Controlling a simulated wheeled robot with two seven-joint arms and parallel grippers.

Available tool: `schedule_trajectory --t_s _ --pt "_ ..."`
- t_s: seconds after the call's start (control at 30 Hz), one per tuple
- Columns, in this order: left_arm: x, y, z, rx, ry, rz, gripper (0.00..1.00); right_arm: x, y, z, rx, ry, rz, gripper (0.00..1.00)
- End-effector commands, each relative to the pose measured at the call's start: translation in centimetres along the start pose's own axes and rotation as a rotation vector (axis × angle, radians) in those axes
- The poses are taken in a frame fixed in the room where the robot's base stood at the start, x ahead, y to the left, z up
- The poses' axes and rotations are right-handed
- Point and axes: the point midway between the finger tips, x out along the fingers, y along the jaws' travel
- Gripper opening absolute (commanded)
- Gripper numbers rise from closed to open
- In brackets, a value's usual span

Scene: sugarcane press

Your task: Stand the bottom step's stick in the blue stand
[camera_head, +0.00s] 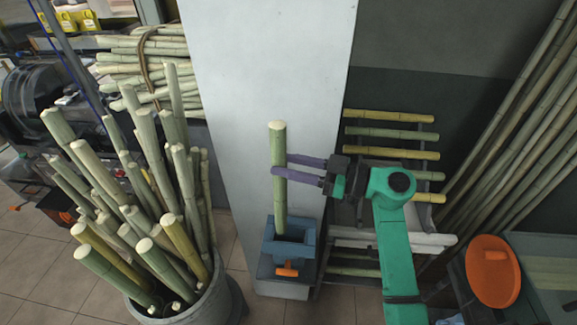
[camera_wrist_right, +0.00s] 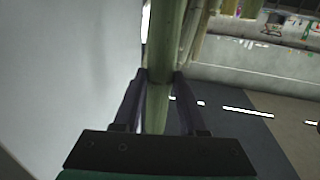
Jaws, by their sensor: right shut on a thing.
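A green sugarcane stick (camera_head: 279,195) stands upright over the blue stand (camera_head: 297,229). Its lower end reaches the stand's opening; I cannot tell how deep it sits. My right gripper (camera_head: 278,168) is shut on the stick's upper half, coming in from the right. In the right wrist view the stick (camera_wrist_right: 168,50) runs between the two dark fingers (camera_wrist_right: 160,82). The stepped rack (camera_head: 392,133) behind my right arm holds several yellow and green sticks, and its lower part is partly hidden by the arm. My left gripper is not in view.
A grey bin (camera_head: 205,305) full of canes stands at the left, close to the stand. A white panel (camera_head: 262,60) rises behind the stand. Tall canes (camera_head: 520,130) lean at the right, near an orange round thing (camera_head: 492,271).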

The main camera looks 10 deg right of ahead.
Motion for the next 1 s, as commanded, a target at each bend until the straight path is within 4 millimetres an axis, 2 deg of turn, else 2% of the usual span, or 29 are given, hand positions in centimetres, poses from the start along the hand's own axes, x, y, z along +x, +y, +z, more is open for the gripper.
schedule_trajectory --t_s 0.07,1.0 --pt "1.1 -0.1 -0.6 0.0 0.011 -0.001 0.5 0.0 0.0 0.8 -0.002 0.003 0.0 0.0" --pt "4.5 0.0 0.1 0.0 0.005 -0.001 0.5 0.0 0.0 8.8 0.001 0.001 0.001 0.0"
